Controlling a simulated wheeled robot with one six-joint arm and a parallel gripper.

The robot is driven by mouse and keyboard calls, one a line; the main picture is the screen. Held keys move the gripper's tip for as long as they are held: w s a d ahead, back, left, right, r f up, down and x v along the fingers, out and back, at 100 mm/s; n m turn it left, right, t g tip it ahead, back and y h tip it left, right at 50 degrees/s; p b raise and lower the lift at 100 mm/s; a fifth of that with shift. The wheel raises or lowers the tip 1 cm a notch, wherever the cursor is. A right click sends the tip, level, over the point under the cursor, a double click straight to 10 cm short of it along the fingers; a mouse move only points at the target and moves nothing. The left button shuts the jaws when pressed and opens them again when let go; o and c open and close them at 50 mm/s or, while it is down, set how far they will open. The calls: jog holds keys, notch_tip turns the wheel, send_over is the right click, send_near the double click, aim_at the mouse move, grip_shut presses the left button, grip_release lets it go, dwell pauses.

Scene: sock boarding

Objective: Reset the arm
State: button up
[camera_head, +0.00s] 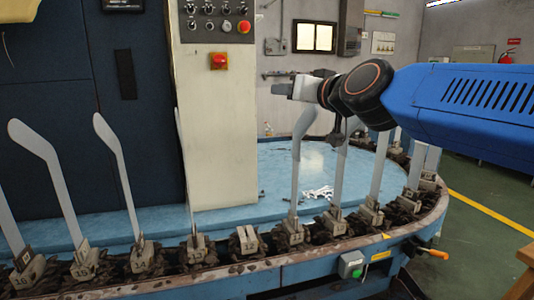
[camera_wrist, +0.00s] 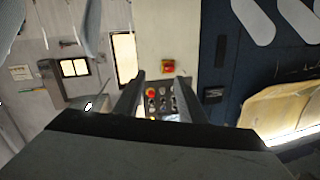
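My gripper (camera_head: 283,89) is held up in the air over the conveyor in the head view, pointing left toward the control panel. In the wrist view its two dark fingers (camera_wrist: 160,78) stand apart with nothing between them. The blue arm (camera_head: 455,100) reaches in from the right. Several flat grey sock boards stand upright in holders along the conveyor; one board (camera_head: 300,165) stands just below my gripper. No sock shows in my gripper.
The curved conveyor (camera_head: 300,258) runs around a blue platform (camera_head: 235,210). One holder (camera_head: 245,240) is without a board. The panel (camera_head: 215,115) has red buttons and stands left of my gripper. A wooden edge (camera_head: 525,275) is at lower right.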

jog(key=s+d+f+m+g+h, duration=0.1)
jog(key=s+d+f+g+h, duration=0.1)
jog(key=s+d+f, duration=0.5)
jog(key=s+d+f+m+g+h, duration=0.1)
jog(key=s+d+f+g+h, duration=0.2)
jog(key=f, duration=1.7)
jog(key=s+d+f+m+g+h, duration=0.1)
jog(key=s+d+f+g, duration=0.4)
jog(key=s+d+f, duration=0.8)
jog(key=s+h, duration=0.1)
jog(key=s, duration=0.4)
jog(key=shift+d+f+g+h, duration=0.15)
jog(key=shift+d+g+h, duration=0.15)
jog(key=shift+h, duration=0.1)
